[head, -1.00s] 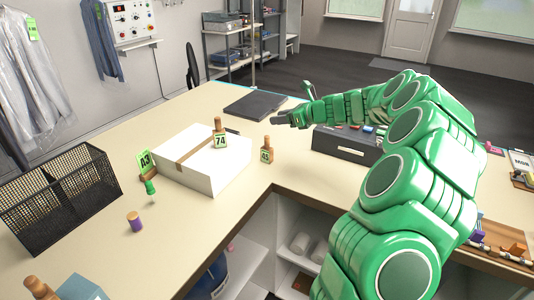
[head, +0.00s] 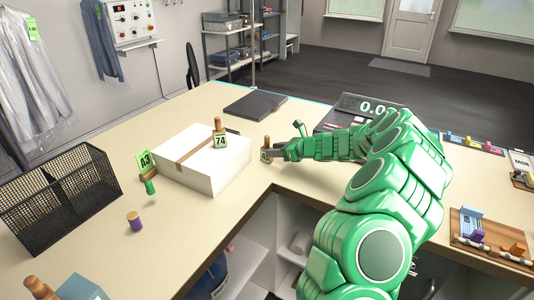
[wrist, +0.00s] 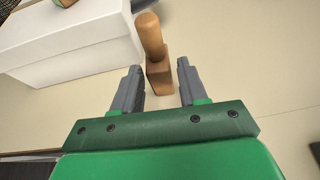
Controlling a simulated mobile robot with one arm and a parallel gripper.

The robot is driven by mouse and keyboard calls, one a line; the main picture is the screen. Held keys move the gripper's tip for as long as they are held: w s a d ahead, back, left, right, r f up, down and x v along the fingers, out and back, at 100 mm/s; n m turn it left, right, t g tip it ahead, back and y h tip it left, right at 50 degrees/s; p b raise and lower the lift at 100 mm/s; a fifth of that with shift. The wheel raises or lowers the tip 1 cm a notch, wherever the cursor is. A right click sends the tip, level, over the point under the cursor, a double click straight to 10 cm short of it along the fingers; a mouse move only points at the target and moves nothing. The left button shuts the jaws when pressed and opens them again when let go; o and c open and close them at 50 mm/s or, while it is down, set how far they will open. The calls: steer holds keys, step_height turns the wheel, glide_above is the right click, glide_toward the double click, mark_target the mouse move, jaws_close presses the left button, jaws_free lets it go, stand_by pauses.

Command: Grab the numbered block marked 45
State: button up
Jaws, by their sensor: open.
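A small wooden block with a peg top and a green number label (head: 266,154) stands upright on the counter, right of the white box. Its number looks like 45 but is small and partly covered. In the wrist view the wooden block (wrist: 157,50) stands just ahead of my gripper (wrist: 158,86), its lower part reaching between the open fingertips, with a gap on each side. No label shows in that view. In the head view my gripper (head: 279,151) comes in from the right, low over the counter, right beside the block.
The white box (head: 205,168) is close left of the block; another block marked 74 (head: 219,134) stands on it. A dark flat pad (head: 255,104) lies behind.

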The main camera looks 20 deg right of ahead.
mark_target(263, 150)
steer(key=shift+x, duration=3)
steer(key=shift+s+a+r, duration=0.1)
steer(key=shift+a, duration=0.05)
steer(key=c, duration=0.7)
